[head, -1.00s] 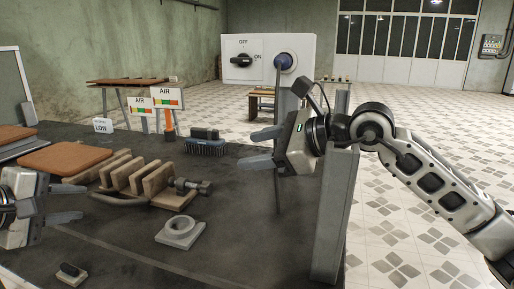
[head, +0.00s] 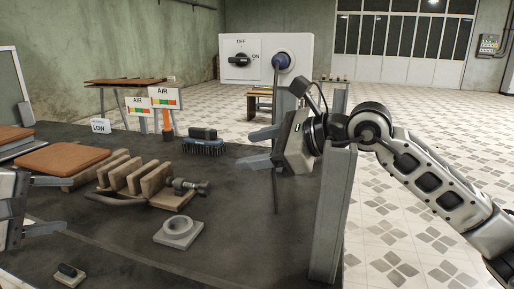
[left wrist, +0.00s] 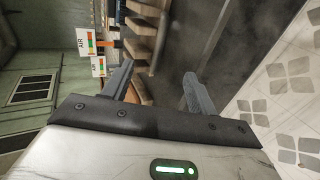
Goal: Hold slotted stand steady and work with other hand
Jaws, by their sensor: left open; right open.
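The slotted stand (head: 125,178) is a wooden piece with several upright slats, on the dark table at left of centre in the head view. Its slats (left wrist: 139,52) also show beyond my fingers in the left wrist view. My left gripper (head: 48,205) is at the left edge of the head view, open and empty, apart from the stand and to its left. Both its fingers (left wrist: 158,88) show in the left wrist view with a gap between them. My right gripper (head: 261,148) is open and empty, well right of the stand, near the grey post.
A brown board (head: 65,158) lies left of the stand. A dark bolt-like piece (head: 190,187) rests at the stand's right end. A grey ring block (head: 179,231), a brush (head: 203,144) and a small dark-topped block (head: 68,273) are on the table. A switch box (head: 268,60) stands behind.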

